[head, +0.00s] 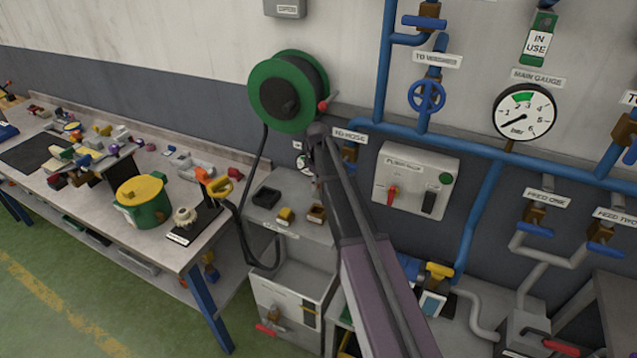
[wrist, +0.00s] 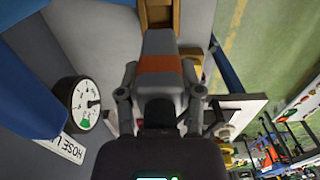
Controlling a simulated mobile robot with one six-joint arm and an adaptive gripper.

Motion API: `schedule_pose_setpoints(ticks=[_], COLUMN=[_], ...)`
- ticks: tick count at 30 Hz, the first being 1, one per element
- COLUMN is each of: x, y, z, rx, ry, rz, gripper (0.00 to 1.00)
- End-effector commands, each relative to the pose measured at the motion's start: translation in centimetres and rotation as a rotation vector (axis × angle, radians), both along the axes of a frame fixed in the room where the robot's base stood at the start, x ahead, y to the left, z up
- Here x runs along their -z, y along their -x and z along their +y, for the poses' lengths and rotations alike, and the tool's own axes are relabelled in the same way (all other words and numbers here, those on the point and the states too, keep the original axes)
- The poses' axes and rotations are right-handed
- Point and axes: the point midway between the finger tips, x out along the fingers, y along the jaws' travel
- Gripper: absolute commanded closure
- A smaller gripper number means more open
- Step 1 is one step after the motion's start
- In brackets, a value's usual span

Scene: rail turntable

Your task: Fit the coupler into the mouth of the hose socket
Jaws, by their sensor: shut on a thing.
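In the wrist view my gripper (wrist: 159,76) is shut on a grey block-like piece with an orange band, which I take to be the coupler (wrist: 159,62). The fingers press on its two sides. Its far end points at a brown fitting (wrist: 157,12) at the top edge; I cannot tell whether they touch. I cannot tell for sure whether this fitting is the hose socket, and no socket mouth shows clearly. In the head view my arm hides the gripper and the coupler.
A small gauge (wrist: 82,104) is left of the gripper. The green hose reel (head: 288,92) hangs on the wall, its black hose looping down. The cluttered bench (head: 95,205) holds a green pot (head: 142,208) with a yellow lid. Blue pipes (head: 480,150) run along the wall at right.

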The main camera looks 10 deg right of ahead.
Motion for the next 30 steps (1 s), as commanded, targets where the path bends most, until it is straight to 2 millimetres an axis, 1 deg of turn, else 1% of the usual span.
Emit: schedule_pose_setpoints(ticks=[18, 24, 30], x=[4.2, 5.2, 5.5], y=[0.0, 0.0, 0.0], z=[-0.1, -0.2, -0.2], rx=[0.002, 0.002, 0.003], ry=[0.000, 0.000, 0.000], rz=[0.000, 0.000, 0.000], gripper=[1.00, 1.00, 1.00])
